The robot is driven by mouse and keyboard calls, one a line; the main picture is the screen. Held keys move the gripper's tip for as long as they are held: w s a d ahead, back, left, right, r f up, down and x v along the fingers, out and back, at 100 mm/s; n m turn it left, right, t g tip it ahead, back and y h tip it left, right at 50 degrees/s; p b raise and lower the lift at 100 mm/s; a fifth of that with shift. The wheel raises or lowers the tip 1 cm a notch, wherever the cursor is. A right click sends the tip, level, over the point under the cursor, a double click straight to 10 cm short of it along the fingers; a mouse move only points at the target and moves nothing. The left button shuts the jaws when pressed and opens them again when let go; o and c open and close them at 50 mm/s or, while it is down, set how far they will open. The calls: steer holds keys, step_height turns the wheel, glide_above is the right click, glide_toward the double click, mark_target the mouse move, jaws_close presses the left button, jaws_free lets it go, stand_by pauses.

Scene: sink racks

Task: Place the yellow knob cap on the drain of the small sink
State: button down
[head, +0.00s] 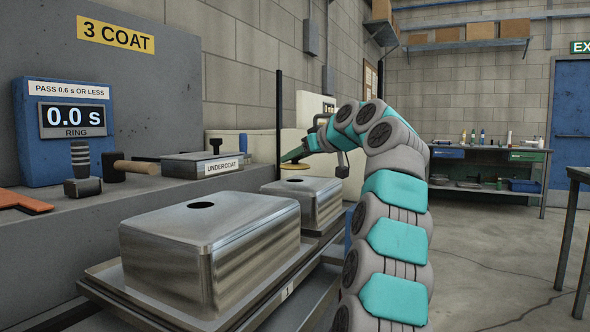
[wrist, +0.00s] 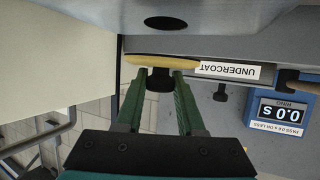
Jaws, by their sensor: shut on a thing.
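My gripper (wrist: 160,76) is shut on the black knob of the yellow knob cap (wrist: 162,60), between its two green fingers. The cap's yellow disc also shows in the head view (head: 294,166), just above the small sink (head: 312,205). The small sink is a shiny steel box lying bottom up, with a dark drain hole (head: 296,181) in its top. In the wrist view the drain (wrist: 166,23) shows clear beyond the disc, with a gap between them. The cap is apart from the drain and looks close to level.
A larger upturned steel sink (head: 210,245) stands nearer on the same rack (head: 290,290). On the ledge at left are an UNDERCOAT block (head: 203,165), a mallet (head: 135,167) and a blue timer box (head: 65,130). A thin black post (head: 279,115) rises behind the small sink.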

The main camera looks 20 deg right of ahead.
mark_target(302, 165)
steer(key=shift+f+b, duration=0.65)
steer(key=shift+f, duration=0.95)
steer(key=shift+f, duration=0.1)
steer(key=c, duration=0.5)
jaws_free()
steer(key=shift+s+r, duration=0.15)
steer(key=shift+r, duration=0.05)
steer(key=v, duration=1.1)
steer(key=shift+s+d+r, duration=0.1)
steer(key=shift+s+r, duration=0.1)
steer(key=shift+s, duration=0.15)
